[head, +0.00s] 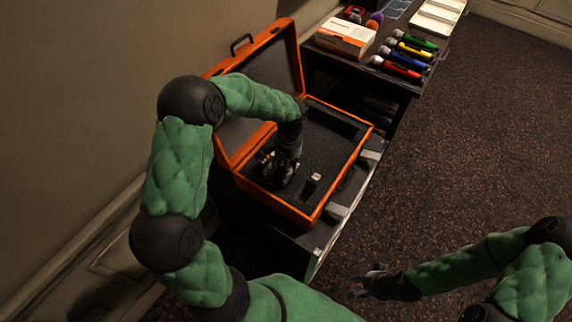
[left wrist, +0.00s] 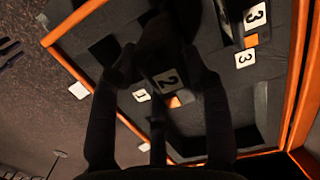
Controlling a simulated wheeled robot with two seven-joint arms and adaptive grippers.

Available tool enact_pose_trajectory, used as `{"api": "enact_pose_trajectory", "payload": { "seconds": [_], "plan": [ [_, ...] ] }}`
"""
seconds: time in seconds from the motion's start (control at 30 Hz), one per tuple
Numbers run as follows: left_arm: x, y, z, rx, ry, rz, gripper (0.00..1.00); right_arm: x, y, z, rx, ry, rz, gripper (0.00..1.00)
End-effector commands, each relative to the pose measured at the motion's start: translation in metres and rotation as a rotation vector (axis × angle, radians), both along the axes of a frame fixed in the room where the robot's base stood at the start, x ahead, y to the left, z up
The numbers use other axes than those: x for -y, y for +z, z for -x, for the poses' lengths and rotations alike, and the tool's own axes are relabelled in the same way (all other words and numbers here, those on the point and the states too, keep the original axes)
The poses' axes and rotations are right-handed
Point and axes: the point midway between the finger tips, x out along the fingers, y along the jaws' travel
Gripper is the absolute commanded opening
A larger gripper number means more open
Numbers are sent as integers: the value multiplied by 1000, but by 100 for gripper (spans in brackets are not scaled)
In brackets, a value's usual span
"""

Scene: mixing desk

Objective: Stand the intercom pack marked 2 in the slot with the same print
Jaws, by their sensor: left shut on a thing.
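My left gripper (head: 280,172) reaches down into the open orange case (head: 322,212). A pack marked 3 (left wrist: 255,15) stands in the foam beside a 3 print (left wrist: 244,58). My right gripper (head: 367,282) is open and empty over the floor.
The case lid (head: 262,70) stands open at the back left. Behind the case a dark table (head: 345,68) holds a white and orange box (head: 346,37) and several coloured microphones (head: 402,66). The carpet (head: 480,130) to the right is clear.

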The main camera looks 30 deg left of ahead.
Motion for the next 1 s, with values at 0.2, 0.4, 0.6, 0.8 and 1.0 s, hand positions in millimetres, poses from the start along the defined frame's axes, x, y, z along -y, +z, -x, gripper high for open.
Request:
{"api": "enact_pose_trajectory", "payload": {
  "seconds": [0.2,0.4,0.6,0.8,1.0],
  "plan": [
    [0,-17,0,1,0,0,2,0,-14,0,0,0,0,40],
    [0,-31,-1,2,0,-1,2,0,-25,0,0,0,0,40],
    [0,-42,-1,2,0,-1,2,0,-33,0,0,0,0,40],
    [0,-45,-1,2,0,-1,2,0,-36,0,0,0,0,40],
    [0,-45,-1,2,0,-1,2,0,-35,0,0,0,0,40]
  ]
}}
